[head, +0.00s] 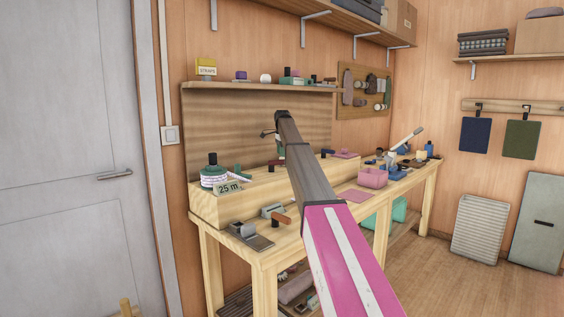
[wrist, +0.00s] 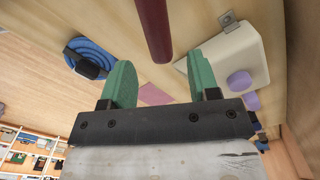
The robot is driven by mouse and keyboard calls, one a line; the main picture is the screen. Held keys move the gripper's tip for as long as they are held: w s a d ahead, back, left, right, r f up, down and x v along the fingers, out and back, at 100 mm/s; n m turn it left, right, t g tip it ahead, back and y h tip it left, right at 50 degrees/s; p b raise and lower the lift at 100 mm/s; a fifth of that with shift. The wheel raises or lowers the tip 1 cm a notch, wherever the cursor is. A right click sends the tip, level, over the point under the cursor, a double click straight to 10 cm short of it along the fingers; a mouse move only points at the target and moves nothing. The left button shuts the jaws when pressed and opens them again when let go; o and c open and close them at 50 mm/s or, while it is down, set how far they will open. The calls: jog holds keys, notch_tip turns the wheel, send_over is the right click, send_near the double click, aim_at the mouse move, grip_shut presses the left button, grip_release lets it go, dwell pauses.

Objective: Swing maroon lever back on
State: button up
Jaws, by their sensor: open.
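The maroon lever (wrist: 153,30) shows in the wrist view as a dark red bar coming down from the top edge, its rounded end near the upper middle. My gripper (wrist: 161,72) is open, with its two green fingers well apart. The lever's end lies across the gap between the fingertips, a little beyond them, and no finger visibly touches it. The lever's base is out of the picture. In the head view my arm reaches over the workbench (head: 230,208) and hides most of my gripper; I cannot make out the lever there.
In the wrist view a cream box (wrist: 225,50) with purple knobs (wrist: 240,82) sits close to the right finger. A coiled blue rope (wrist: 90,55) lies left of the left finger. In the head view a pink bin (head: 373,178) stands on the bench, right of my arm.

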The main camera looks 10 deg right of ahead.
aim_at(282, 160)
notch_tip(282, 160, down, 4)
jog(key=shift+f, duration=0.25)
grip_shut()
